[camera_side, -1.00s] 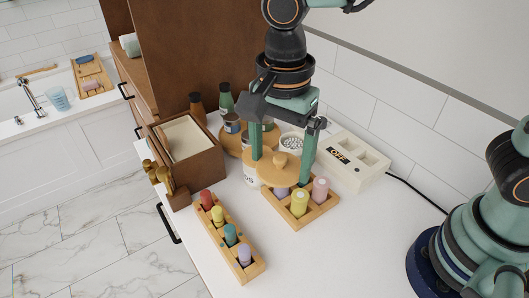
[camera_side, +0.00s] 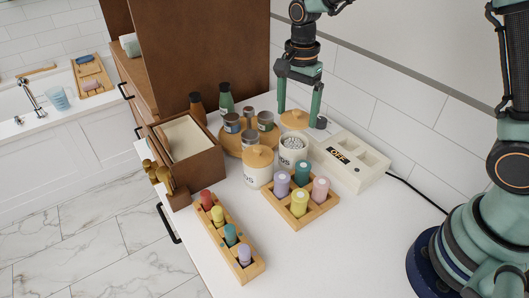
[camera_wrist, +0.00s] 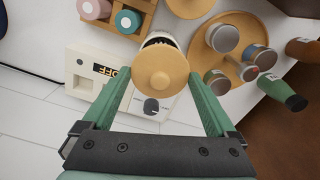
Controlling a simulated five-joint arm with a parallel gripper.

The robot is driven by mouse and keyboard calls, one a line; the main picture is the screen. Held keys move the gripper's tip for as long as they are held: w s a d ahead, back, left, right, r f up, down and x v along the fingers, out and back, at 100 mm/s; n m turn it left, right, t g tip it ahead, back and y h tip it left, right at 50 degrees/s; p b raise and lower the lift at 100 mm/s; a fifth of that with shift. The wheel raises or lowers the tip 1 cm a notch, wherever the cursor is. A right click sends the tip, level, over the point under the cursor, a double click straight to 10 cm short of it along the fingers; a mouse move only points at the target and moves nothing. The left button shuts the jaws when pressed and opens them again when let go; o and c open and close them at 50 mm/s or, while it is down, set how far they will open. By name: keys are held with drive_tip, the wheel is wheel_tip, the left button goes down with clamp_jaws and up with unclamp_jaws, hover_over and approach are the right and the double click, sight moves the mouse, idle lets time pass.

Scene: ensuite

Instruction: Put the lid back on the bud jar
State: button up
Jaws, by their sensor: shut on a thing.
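My gripper (camera_side: 299,122) is shut on a round wooden lid (camera_side: 294,119) with a small knob. The lid also shows between the green fingers in the wrist view (camera_wrist: 160,70). The open bud jar (camera_side: 292,163) is white, with dark and white buds showing at its mouth. In the side view the lid is above and behind the jar's mouth, apart from it. In the wrist view the lid covers part of the jar (camera_wrist: 158,38), and only its far rim shows. A second white jar (camera_side: 257,178) beside it wears a wooden lid.
A wooden tray of coloured bottles (camera_side: 317,211) stands in front of the jars. A round wooden tray (camera_side: 233,149) of several small jars is behind left. A white box marked OFF (camera_side: 350,165) stands close on the right.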

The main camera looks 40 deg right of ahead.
drive_tip(key=shift+f, duration=2.55)
drive_tip(key=shift+f, duration=0.15)
idle(0.3)
drive_tip(key=o, duration=1)
drive_tip(key=shift+r, duration=3.5)
